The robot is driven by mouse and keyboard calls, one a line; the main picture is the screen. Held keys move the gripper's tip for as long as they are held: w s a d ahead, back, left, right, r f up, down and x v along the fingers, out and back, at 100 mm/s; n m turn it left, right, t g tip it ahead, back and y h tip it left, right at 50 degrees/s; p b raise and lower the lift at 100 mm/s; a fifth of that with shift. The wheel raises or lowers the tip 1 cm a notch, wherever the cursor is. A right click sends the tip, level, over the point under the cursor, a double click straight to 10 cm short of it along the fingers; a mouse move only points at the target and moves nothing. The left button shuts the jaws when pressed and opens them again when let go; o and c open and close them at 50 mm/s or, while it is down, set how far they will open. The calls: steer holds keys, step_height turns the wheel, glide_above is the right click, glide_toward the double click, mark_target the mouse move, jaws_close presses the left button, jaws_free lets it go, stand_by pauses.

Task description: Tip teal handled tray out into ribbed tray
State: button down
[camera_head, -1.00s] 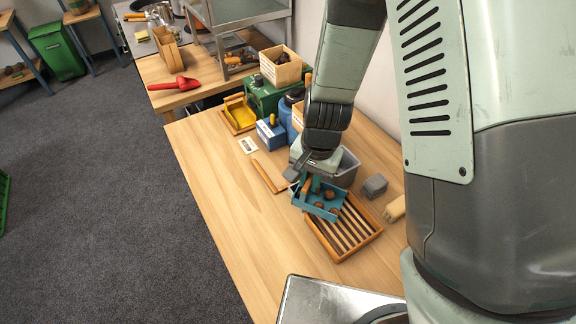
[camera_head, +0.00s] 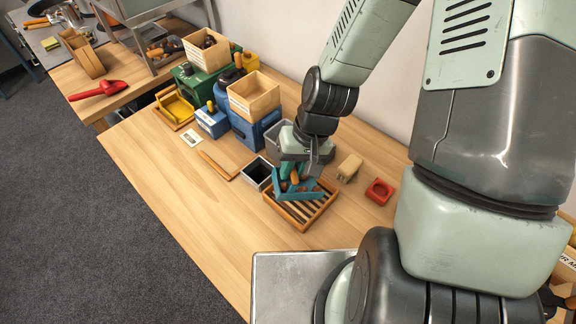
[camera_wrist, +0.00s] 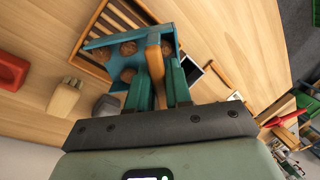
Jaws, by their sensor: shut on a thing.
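The teal handled tray (camera_head: 312,194) is held above the ribbed tray (camera_head: 293,218), over its back part. In the wrist view the teal tray (camera_wrist: 96,44) holds several brown chestnuts (camera_wrist: 128,48). My gripper (camera_head: 293,172) is shut on its orange-brown wooden handle; the two green fingers (camera_wrist: 158,88) sit on either side of the handle (camera_wrist: 154,57). The teal tray looks tilted in the head view. The ribbed tray is wooden with dark slots and lies on the table; it shows partly behind the teal tray in the wrist view (camera_wrist: 88,65).
A dark open box (camera_head: 258,174) stands just left of the ribbed tray. A wooden block (camera_head: 349,167) and a red piece (camera_head: 380,191) lie to the right. Blue and green machines with wooden bins (camera_head: 254,95) stand behind. The table's front left (camera_head: 200,210) is clear.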

steer(key=shift+w+d+r+y, duration=0.1)
steer(key=shift+d+r+y, duration=0.2)
steer(key=shift+d+y, duration=0.3)
steer(key=shift+w+d+r+y, duration=0.1)
steer(key=shift+d+r+y, duration=0.2)
steer(key=shift+d+y, duration=0.25)
steer(key=shift+w+d+r+g+y, duration=0.1)
steer(key=shift+d+r+g+y, duration=0.05)
steer(key=shift+d+y, duration=0.45)
steer(key=shift+w+d+r+g+y, duration=0.1)
steer(key=shift+d+r+g+y, duration=0.1)
steer(key=shift+d+y, duration=0.45)
steer(key=shift+w+d+r+g+y, duration=0.15)
steer(key=shift+d+y, duration=0.3)
steer(key=shift+y, duration=0.25)
steer(key=shift+s, duration=0.1)
steer(key=a+h, duration=0.2)
steer(key=a+f+h, duration=0.1)
steer(key=a+h, duration=0.1)
steer(key=shift+s+t, duration=0.3)
steer(key=shift+t, duration=0.1)
steer(key=shift+s+a+f+h, duration=0.1)
steer(key=shift+a+f+h, duration=0.15)
steer(key=shift+a+h, duration=0.3)
steer(key=shift+s+a+f+h, duration=0.1)
steer(key=shift+a+f+h, duration=0.15)
steer(key=shift+a+h, duration=0.3)
steer(key=shift+a+r+t+h, duration=0.3)
steer(key=shift+a+h, duration=0.2)
steer(key=shift+h, duration=0.5)
